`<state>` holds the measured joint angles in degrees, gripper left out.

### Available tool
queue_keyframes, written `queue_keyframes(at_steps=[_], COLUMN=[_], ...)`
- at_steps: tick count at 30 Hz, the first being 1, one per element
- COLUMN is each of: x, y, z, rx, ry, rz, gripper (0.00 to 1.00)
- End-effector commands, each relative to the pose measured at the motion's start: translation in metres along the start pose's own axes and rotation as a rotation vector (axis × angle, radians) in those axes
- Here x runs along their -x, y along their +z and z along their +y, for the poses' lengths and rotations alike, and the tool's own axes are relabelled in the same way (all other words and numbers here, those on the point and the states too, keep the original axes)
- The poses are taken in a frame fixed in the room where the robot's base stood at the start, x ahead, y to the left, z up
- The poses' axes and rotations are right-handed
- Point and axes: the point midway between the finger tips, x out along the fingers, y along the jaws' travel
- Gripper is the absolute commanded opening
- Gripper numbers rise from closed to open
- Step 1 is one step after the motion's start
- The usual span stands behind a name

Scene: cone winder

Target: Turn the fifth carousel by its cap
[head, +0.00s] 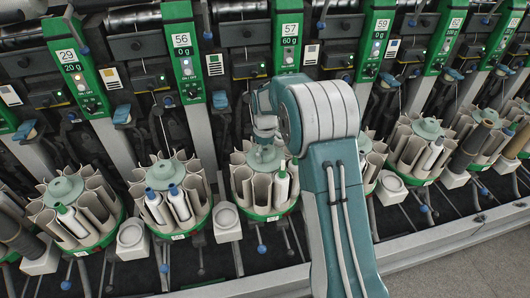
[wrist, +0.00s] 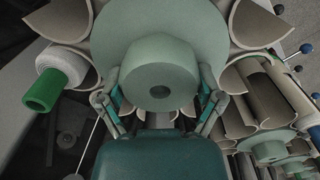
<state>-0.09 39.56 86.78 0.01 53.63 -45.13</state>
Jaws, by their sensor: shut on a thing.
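The carousel under my gripper stands below the panel numbered 57. It is a ring of beige troughs on a green-rimmed base (head: 266,215), with a grey-green cap at its centre. In the wrist view the round cap (wrist: 160,68) with its small centre hole fills the middle. My gripper (head: 265,140) comes from above, and its fingers (wrist: 160,103) are closed on the cap from both sides. One white yarn bobbin (wrist: 58,72) with a green tube end sits in a trough. My arm hides part of the neighbouring carousel to the right.
Similar carousels stand in a row on both sides, one on the left (head: 178,203) and one on the right (head: 420,150). White cups (head: 227,219) sit between them. Green numbered panels (head: 289,42) rise behind. A pale rail (head: 420,238) runs along the front, with floor beyond.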

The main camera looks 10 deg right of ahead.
Motion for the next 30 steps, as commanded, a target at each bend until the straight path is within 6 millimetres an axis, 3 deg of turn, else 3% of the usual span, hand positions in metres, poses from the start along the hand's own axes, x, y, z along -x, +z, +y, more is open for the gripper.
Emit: queue_keyframes(at_steps=[1,2,17,30], x=[-0.002,-0.002,0.005,0.088], y=[0.001,0.001,0.0,-0.001], z=[0.0,0.0,0.0,0.0], rx=[0.0,0.0,-0.001,-0.001], ry=[-0.002,-0.002,0.001,0.002], rz=[-0.003,-0.003,0.001,0.001], gripper=[0.24,0.99,1.0,1.0])
